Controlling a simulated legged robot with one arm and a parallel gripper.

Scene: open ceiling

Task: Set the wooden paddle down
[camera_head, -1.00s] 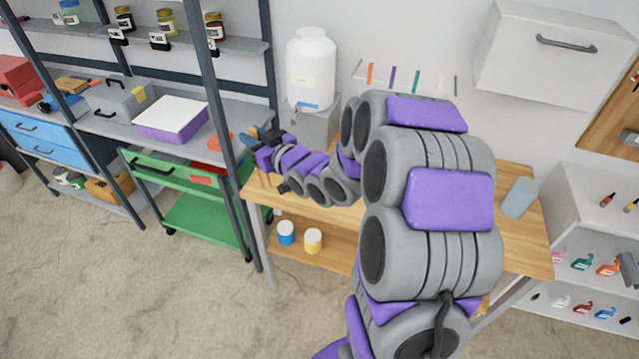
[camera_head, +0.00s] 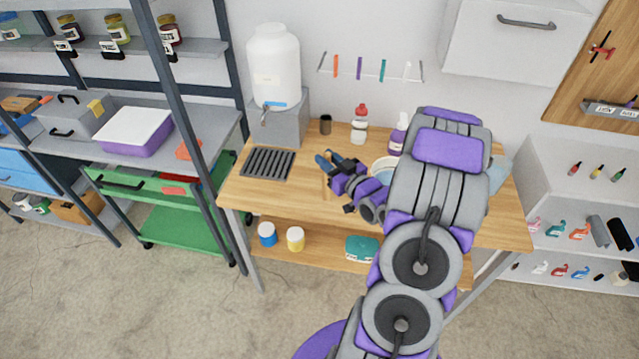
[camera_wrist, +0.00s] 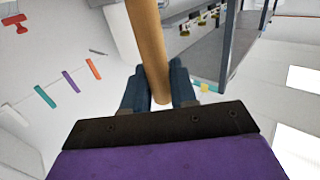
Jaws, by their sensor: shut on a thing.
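My gripper (camera_head: 325,162) is shut on the wooden paddle. In the wrist view, my gripper (camera_wrist: 158,82) has its two dark blue fingers on either side of the paddle's round light-brown shaft (camera_wrist: 147,40). In the head view, only a thin strip of the paddle (camera_head: 325,187) shows below the fingers, over the wooden table (camera_head: 265,203). I cannot tell whether its lower end touches the tabletop. The rest of the paddle is hidden or out of view.
A dark slatted rack (camera_head: 268,163) lies on the table left of my gripper. A white dispenser (camera_head: 275,65), a small dark cup (camera_head: 325,124), a red-capped bottle (camera_head: 359,125), a purple bottle (camera_head: 397,135) and a pale bowl (camera_head: 384,166) stand behind. Bare tabletop lies in front.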

